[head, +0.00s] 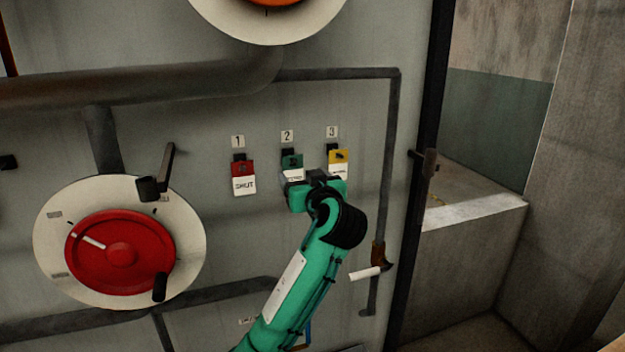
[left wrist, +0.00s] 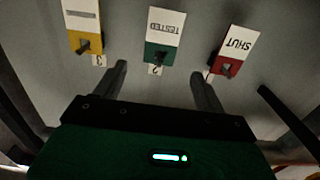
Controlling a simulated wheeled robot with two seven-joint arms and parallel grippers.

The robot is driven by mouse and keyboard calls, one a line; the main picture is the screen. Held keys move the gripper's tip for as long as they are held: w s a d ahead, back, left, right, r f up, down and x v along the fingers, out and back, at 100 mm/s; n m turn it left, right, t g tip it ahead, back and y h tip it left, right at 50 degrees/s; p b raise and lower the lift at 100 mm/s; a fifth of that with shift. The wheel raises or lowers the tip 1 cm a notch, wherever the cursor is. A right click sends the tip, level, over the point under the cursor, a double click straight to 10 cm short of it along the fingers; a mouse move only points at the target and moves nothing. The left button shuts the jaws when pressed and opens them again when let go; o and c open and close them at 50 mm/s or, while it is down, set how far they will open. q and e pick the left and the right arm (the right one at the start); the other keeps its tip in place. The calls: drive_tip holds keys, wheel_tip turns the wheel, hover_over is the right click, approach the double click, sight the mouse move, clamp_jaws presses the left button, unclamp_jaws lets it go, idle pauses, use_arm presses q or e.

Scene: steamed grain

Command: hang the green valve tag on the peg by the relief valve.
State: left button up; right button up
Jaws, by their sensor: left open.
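The green tag (head: 291,162) hangs on a peg under label 2, partly hidden by my left gripper (head: 312,182). In the left wrist view, upside down, the green tag (left wrist: 158,52) with its white lower part hangs on its peg, ahead of my left gripper (left wrist: 158,69). The gripper is open, its two fingers standing apart on either side below the green tag, with nothing between them. My right gripper is not in view.
A red SHUT tag (head: 244,171) hangs left of the green one and a yellow tag (head: 338,157) right of it. A red handwheel (head: 122,252) on a pale disc and a dark lever (head: 166,163) are at left. A pipe (head: 388,170) runs down the right side.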

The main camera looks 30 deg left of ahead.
sight(295, 162)
use_arm(q)
drive_tip(key=p+x, duration=0.2)
drive_tip(key=x, duration=0.3)
drive_tip(key=shift+w+a+r, duration=0.1)
drive_tip(key=shift+w+a, duration=0.05)
drive_tip(key=shift+a, duration=0.05)
drive_tip(key=shift+w+a, duration=0.35)
drive_tip(key=shift+a, duration=0.05)
drive_tip(key=c, duration=0.9)
drive_tip(key=o, duration=0.8)
drive_tip(key=c, duration=1)
drive_tip(key=shift+r, duration=0.1)
